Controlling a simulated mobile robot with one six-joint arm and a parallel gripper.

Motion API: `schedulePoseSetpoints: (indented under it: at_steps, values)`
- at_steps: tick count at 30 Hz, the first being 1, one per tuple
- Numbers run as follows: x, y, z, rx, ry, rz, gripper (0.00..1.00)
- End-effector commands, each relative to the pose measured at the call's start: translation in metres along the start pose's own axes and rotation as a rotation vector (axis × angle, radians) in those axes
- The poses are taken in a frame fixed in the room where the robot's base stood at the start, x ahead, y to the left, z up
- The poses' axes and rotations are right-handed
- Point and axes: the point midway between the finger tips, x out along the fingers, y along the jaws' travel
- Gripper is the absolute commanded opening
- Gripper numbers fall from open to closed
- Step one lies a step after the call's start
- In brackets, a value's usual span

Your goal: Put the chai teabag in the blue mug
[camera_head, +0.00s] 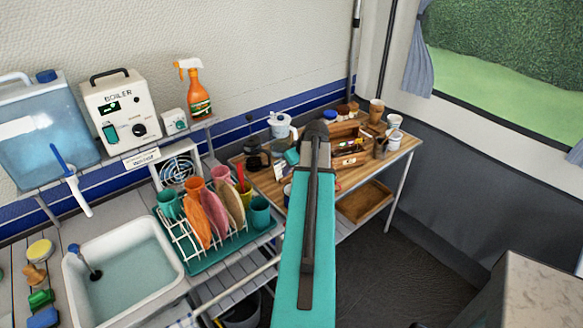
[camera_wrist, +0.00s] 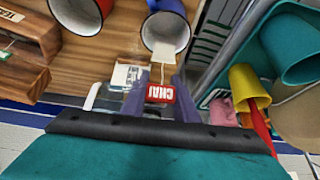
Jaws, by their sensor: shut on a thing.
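In the wrist view my gripper (camera_wrist: 158,104) is shut on the red tag of the chai teabag, marked CHAI (camera_wrist: 160,94). A string runs from the tag to the pale teabag (camera_wrist: 168,48). The bag overlaps the opening of the blue mug (camera_wrist: 174,7), which is white inside. I cannot tell whether the bag is inside the mug or hanging above it. In the head view my teal arm reaches over the wooden counter and hides the teabag and most of the area around the mug.
A red mug (camera_wrist: 96,25) stands beside the blue one. A wooden tea box (camera_wrist: 22,70) is at the left in the wrist view. The dish rack (camera_head: 185,240) with plates and cups is left of my arm, near the sink (camera_head: 125,265).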

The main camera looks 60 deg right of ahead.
Motion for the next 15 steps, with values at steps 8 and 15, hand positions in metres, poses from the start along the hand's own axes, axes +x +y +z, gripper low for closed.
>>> schedulePoseSetpoints:
  at_steps: [8,15]
  values:
    - [0.015,0.0,0.008,0.0,0.0,0.0,0.03]
    - [0.026,-0.001,0.013,-0.001,0.001,0.0,0.03]
